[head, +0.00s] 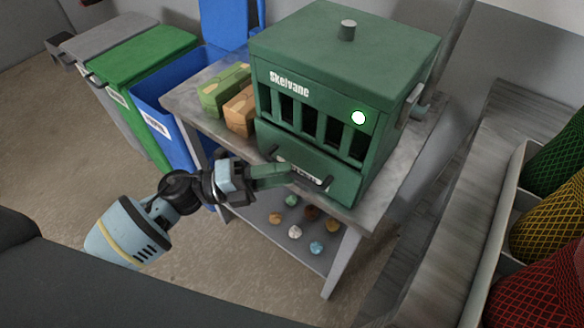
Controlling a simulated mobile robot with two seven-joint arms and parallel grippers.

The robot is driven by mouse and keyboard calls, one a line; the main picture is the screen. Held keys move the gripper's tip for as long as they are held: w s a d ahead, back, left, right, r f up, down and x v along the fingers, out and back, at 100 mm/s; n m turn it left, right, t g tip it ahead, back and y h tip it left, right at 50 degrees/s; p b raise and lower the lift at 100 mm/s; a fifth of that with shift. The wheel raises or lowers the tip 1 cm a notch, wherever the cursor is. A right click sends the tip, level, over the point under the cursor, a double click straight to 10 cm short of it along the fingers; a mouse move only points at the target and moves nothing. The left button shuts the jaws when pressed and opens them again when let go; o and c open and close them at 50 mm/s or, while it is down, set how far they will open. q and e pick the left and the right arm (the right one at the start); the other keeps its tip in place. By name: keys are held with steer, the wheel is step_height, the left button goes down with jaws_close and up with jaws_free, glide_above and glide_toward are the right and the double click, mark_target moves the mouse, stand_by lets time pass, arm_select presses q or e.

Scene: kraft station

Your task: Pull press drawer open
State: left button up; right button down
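The green press (330,55) stands on a grey table, with dark slots across its front. Its drawer (345,190) is the green panel below the slots, with a pale bar handle (308,178) on dark end mounts. The panel sits slightly forward of the slotted front; I cannot tell whether it is pulled out at all. My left gripper (288,172) reaches in from the left, its greenish fingers at the left part of the handle. The fingers overlap the handle in view, so their gap and any contact are unclear. My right gripper is not in view.
Two boxes, green (223,90) and orange-brown (240,110), stand left of the press. Blue (165,95), green (140,58) and grey bins stand further left. Several crumpled balls (295,231) lie on the lower shelf. A tray (490,240) with net sacks is at right.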

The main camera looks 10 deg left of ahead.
arm_select(q)
steer(key=shift+x, duration=1.35)
steer(key=shift+c, duration=0.2)
jaws_close()
